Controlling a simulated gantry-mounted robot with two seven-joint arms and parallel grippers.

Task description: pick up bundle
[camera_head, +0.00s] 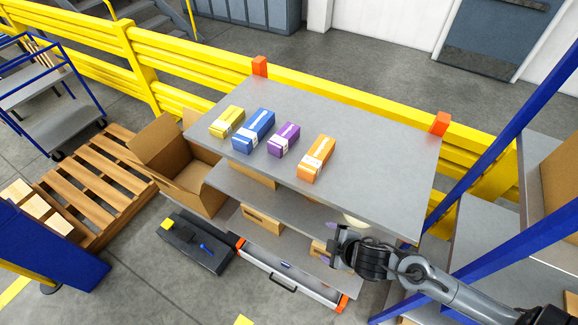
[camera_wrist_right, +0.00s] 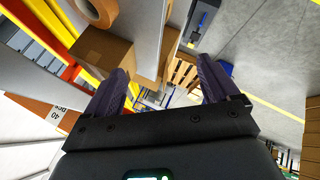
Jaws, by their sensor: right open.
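Several wrapped bundles lie in a row on the grey table top (camera_head: 380,150): a yellow bundle (camera_head: 226,122), a blue bundle (camera_head: 253,131), a purple bundle (camera_head: 283,140) and an orange bundle (camera_head: 315,159). They lie apart from each other. My right gripper (camera_head: 338,247) is at the table's front edge, to the right of and nearer than the orange bundle, touching none of them. Its two dark fingers (camera_wrist_right: 166,88) stand wide apart and empty in the right wrist view. No bundle shows clearly in that view. My left gripper is not in view.
An open cardboard box (camera_head: 180,165) stands left of the table, beside a wooden pallet (camera_head: 95,185). Shelves with cartons lie under the top. Blue rack posts (camera_head: 495,165) rise at the right. The wrist view shows a tape roll (camera_wrist_right: 96,12) and a carton (camera_wrist_right: 100,58). The right table half is clear.

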